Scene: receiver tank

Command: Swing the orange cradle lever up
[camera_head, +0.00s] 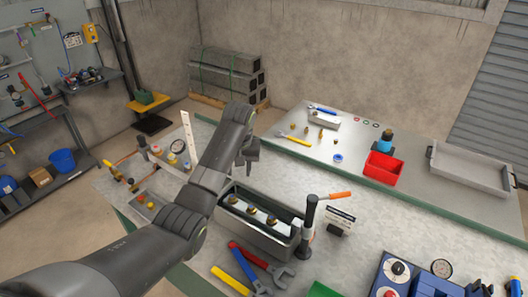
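The orange lever (340,195) juts out to the right from near the top of an upright black and white post (309,214). It looks close to level, tilted slightly up at its outer end. My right gripper is not in view.
Red and blue-handled wrenches (262,270) lie in front of the trough. A red bin (383,168) and a grey tray (470,170) are at the back right. Bare bench lies right of the lever.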

